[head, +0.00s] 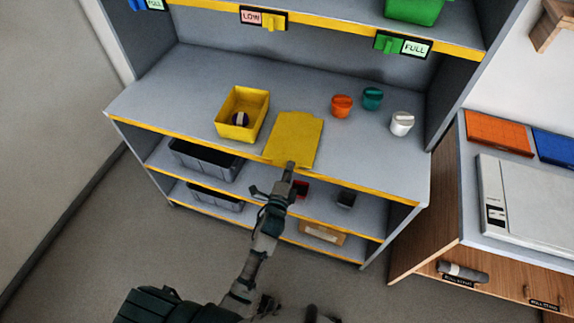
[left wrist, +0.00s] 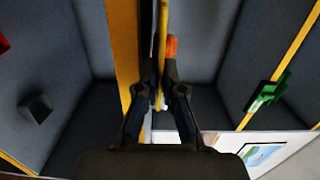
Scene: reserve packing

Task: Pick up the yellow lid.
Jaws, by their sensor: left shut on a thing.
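The yellow lid (head: 295,137) is a flat panel at the front middle of the grey shelf top, to the right of the open yellow box (head: 224,130). My left gripper (head: 290,166) is shut on the lid's near edge at the shelf front. In the left wrist view the lid (left wrist: 162,45) shows edge-on as a thin yellow strip between the fingers (left wrist: 160,72). I cannot tell whether the lid touches the shelf or is slightly raised. A dark round thing with a pale top (head: 240,118) lies in the box. My right gripper is not in view.
Orange (head: 341,106), teal (head: 372,98) and white (head: 401,124) round containers stand right of the lid. Grey bins (head: 205,160) sit on the lower shelves. A green tag (head: 389,43) hangs on the upper shelf edge. A wooden counter (head: 440,235) stands at right.

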